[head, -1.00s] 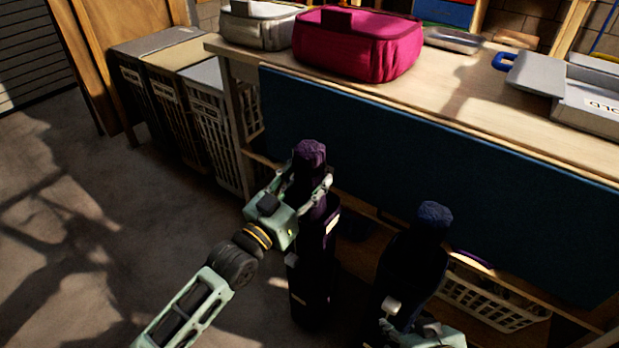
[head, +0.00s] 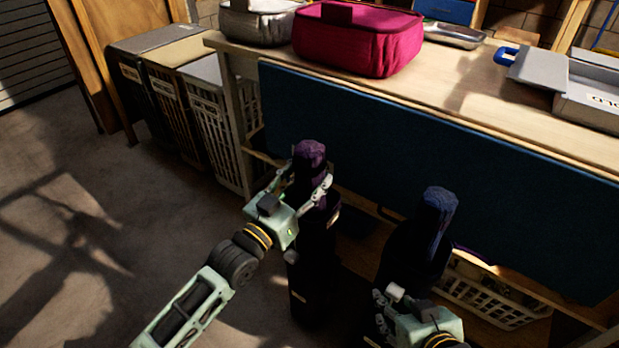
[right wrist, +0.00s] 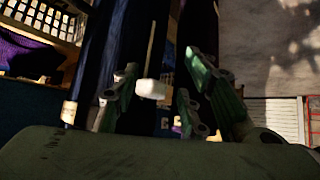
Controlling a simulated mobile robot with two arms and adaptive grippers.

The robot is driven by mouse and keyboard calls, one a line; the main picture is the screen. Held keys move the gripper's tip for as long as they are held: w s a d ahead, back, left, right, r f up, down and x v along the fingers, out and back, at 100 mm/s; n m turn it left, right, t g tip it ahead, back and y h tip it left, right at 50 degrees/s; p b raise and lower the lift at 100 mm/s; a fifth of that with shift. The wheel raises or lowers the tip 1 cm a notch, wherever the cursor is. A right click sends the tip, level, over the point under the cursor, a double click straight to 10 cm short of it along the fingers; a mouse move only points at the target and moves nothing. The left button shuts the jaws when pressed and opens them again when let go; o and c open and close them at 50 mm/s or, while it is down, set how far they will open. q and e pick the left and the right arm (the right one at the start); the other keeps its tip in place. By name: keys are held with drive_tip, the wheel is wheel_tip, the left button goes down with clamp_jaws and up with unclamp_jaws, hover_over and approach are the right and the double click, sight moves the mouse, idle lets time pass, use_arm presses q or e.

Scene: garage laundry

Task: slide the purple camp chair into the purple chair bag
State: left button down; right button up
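The purple camp chair (head: 310,156) stands upright, its wrapped top showing in the head view. Below it is the tall dark purple chair bag (head: 312,285); where chair ends and bag begins is lost in shadow. My left gripper (head: 305,188) has a finger on each side of the purple bundle, against it just below the top. My right gripper (head: 392,312) is low beside a dark blue bundle (head: 436,212). In the right wrist view its fingers (right wrist: 152,100) are apart, with a white toggle (right wrist: 152,88) on a cord between or just beyond them.
A workbench with a blue front panel (head: 400,165) stands behind, carrying a magenta case (head: 355,42), a grey case (head: 255,24) and a grey tray (head: 595,95). Laundry hampers (head: 208,125) stand at left; a white basket (head: 490,295) is under the bench. The left floor is clear.

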use_arm(q)
drive_tip(key=shift+f+b, duration=0.1)
drive_tip(key=shift+b, duration=0.2)
use_arm(e)
drive_tip(key=shift+w+a+r+t, duration=0.25)
drive_tip(key=shift+w+r+t, duration=0.1)
drive_tip(key=shift+w+r, duration=0.2)
drive_tip(key=shift+w+a+r+t, duration=0.2)
drive_tip(key=shift+w+r+t, duration=0.15)
drive_tip(key=shift+w+r, duration=0.15)
use_arm(q)
drive_tip(key=c, duration=1)
unclamp_jaws()
drive_tip(key=shift+o, duration=0.9)
drive_tip(key=shift+f, duration=0.55)
wheel_tip(320, 180, up, 18)
drive_tip(key=p, duration=1.1)
drive_tip(key=shift+r+p, duration=0.1)
drive_tip(key=shift+p, duration=0.3)
use_arm(e)
wheel_tip(320, 180, up, 12)
hover_over(389, 290)
drive_tip(key=s, duration=0.2)
drive_tip(key=shift+w+d+f, duration=0.2)
drive_tip(key=shift+w+d, duration=0.05)
